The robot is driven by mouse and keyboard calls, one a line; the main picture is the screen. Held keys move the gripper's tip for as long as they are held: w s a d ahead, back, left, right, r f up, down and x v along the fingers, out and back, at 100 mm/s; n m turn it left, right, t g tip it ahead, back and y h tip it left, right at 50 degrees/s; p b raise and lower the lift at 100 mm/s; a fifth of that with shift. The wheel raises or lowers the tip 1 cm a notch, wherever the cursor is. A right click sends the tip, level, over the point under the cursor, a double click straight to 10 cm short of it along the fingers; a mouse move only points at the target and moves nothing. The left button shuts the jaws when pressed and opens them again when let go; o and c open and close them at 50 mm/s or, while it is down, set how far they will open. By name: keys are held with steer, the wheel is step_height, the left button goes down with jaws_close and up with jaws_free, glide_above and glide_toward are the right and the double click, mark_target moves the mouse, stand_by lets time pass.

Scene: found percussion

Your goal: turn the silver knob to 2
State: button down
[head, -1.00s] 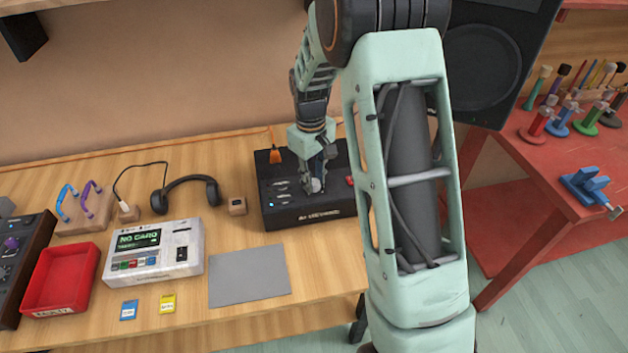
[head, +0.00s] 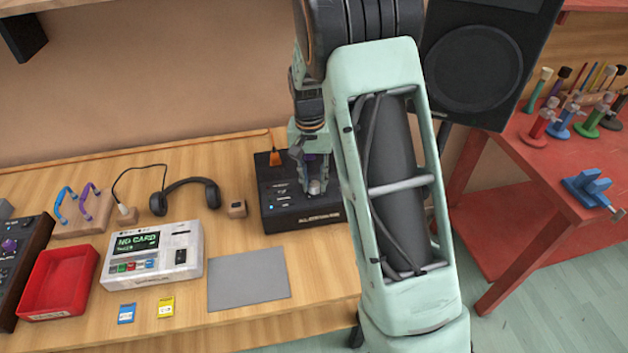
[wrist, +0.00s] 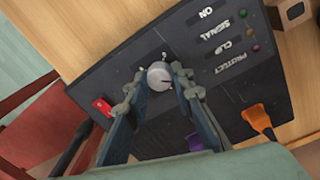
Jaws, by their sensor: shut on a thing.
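The silver knob (wrist: 160,76) sits on the top face of a black amplifier box (head: 268,208), which shows in both views. In the wrist view the knob is round and pale, with a dark pointer line toward its right side. Small marks stand around it, too small to read surely. My gripper (wrist: 156,84) is shut on the knob, one finger on each side. In the head view my gripper (head: 314,188) reaches down onto the box, and the knob (head: 315,187) shows partly between the fingers.
A red switch (wrist: 102,106) and an orange plug (wrist: 258,120) are on the box near the knob. Headphones (head: 184,186), a white card device (head: 153,252), a grey mat (head: 249,274) and a red tray (head: 60,282) lie to the left. A speaker (head: 480,70) stands behind my arm.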

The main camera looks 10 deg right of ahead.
mark_target(312, 184)
steer(key=shift+m, duration=0.5)
steer(key=c, duration=1.7)
jaws_free()
steer(key=shift+o, duration=0.2)
step_height(312, 184, up, 12)
steer(key=shift+w+a, duration=0.15)
steer(key=shift+a, duration=0.15)
